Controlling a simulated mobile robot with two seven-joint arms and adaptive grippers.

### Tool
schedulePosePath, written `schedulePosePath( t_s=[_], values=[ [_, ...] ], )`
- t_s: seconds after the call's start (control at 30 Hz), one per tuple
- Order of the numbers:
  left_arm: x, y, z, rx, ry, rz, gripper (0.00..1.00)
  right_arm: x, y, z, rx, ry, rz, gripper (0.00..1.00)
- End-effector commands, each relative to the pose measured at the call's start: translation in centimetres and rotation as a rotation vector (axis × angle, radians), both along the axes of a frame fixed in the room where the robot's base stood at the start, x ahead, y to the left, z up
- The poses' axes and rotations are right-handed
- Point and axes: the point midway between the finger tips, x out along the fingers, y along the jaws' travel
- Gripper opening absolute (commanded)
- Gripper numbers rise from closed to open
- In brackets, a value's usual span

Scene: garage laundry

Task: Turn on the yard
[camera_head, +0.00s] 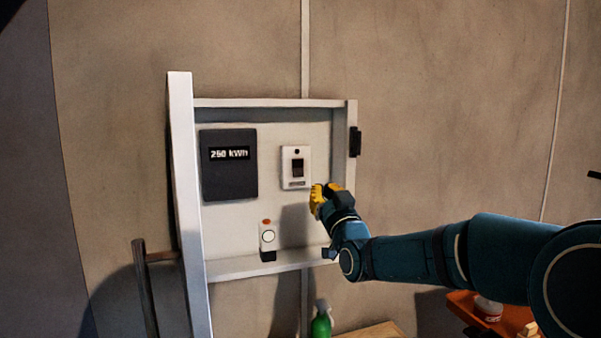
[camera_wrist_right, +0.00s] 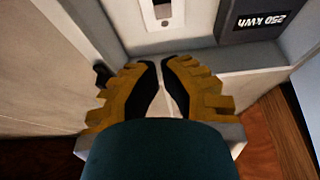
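A white switch plate with a dark rocker (camera_head: 297,168) is on the back panel of an open wall box (camera_head: 270,103). It also shows in part at the top of the right wrist view (camera_wrist_right: 163,14). My right gripper (camera_head: 319,196), with yellow fingers, is just below and right of the plate, apart from it. In the right wrist view its fingertips (camera_wrist_right: 160,63) are close together with nothing held between them. My left gripper is not in view.
A dark meter (camera_head: 229,165) reading 250 kWh is left of the switch. A small white device with an orange top (camera_head: 267,238) stands on the box's bottom ledge. The open door (camera_head: 185,190) is at left. A green bottle (camera_head: 321,322) is below.

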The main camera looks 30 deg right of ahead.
Motion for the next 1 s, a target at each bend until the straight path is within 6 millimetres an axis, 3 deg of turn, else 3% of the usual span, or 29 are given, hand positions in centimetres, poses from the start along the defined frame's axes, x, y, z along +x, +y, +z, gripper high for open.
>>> schedulePosePath(
  t_s=[0.33,0.83,1.0],
  values=[
    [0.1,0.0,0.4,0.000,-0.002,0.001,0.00,1.3,-0.3,0.4,0.001,0.003,0.001,0.00],
    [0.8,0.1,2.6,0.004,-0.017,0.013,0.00,9.5,-2.2,3.8,0.002,0.002,0.001,0.00],
    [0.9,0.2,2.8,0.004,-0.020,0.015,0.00,11.4,-2.7,2.5,0.002,0.004,0.002,0.00]
  ],
)
